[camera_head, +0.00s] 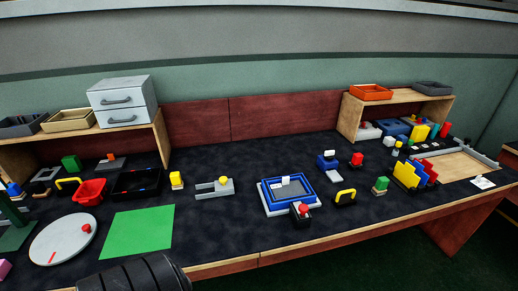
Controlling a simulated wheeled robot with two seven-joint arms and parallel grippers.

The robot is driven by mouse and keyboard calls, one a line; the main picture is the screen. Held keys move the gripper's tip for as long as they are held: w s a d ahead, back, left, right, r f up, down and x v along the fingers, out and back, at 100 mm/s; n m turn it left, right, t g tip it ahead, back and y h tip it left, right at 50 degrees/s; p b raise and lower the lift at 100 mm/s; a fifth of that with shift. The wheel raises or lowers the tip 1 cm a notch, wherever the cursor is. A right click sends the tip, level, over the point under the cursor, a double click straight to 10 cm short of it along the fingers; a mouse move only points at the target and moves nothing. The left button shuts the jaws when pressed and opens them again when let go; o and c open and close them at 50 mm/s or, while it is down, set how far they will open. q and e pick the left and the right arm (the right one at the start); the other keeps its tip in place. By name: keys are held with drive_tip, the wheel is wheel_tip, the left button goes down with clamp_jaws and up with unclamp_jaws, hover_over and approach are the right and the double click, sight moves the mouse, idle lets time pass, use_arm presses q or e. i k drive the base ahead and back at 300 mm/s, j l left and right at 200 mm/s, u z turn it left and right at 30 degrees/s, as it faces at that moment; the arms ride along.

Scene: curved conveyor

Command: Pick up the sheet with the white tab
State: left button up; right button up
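A dark grey sheet (294,190) with a small white tab (286,180) at its far edge appears to lie inside a blue-rimmed tray (268,196). The tray stands on a pale base near the middle of the table. A red-topped block (304,209) stands at the tray's front corner and covers a little of it. A dark ridged part of mine enters at the bottom left, well away from the sheet. No gripper fingers show in this view.
A green mat (138,232) and a round grey disc (50,242) lie at the left. A grey holder with a yellow ball (224,181) stands left of the tray. A black block with a yellow handle (345,197) stands right of it.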

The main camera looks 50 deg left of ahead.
sight(287, 189)
drive_tip(key=u, duration=1.2)
